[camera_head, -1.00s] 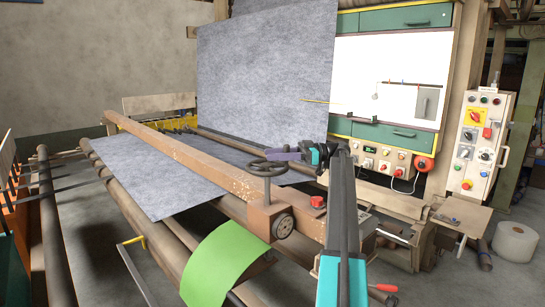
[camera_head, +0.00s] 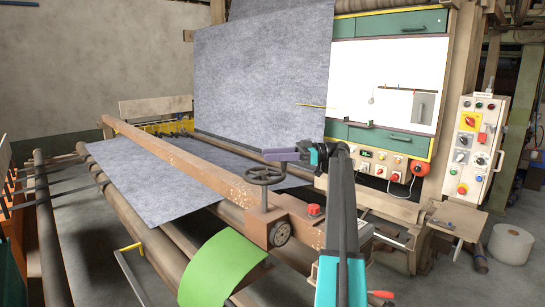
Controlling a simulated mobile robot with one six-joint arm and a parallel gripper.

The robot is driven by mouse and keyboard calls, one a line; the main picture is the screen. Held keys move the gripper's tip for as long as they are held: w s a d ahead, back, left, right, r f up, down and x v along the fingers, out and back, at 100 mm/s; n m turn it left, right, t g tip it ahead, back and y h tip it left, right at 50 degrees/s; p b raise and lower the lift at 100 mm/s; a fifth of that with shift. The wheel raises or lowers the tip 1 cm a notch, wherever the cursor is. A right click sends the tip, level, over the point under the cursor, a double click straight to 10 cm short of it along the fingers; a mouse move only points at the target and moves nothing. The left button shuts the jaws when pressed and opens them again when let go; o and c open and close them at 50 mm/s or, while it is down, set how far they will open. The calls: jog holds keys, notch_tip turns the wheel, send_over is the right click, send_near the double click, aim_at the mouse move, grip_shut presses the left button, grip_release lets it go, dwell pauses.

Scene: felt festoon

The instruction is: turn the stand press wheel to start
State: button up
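The dark spoked handwheel (camera_head: 259,177) stands on a short post on the brown press stand (camera_head: 255,226), left of centre. A smaller round dial or wheel (camera_head: 280,233) sits on the stand's side. My gripper (camera_head: 266,155), purple with a teal part behind it, is at the end of my arm, right at the handwheel's far upper rim. It overlaps the rim in the picture; I cannot tell whether it touches. The fingers are too small and edge-on to show whether they are open or shut.
A long brown beam (camera_head: 185,160) runs to the back left over grey felt (camera_head: 150,180). A red knob (camera_head: 314,209) is right of the wheel. A green sheet (camera_head: 222,270) hangs in front. Control panels (camera_head: 475,145) stand at the right.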

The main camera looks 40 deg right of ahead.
jog(key=s+a+r+b, duration=0.1)
jog(key=s+a+b, duration=0.3)
jog(key=s+a, duration=0.3)
jog(key=s, duration=0.4)
jog(key=shift+s+a, duration=0.35)
jog(key=shift+a, duration=0.05)
jog(key=shift+r, duration=0.15)
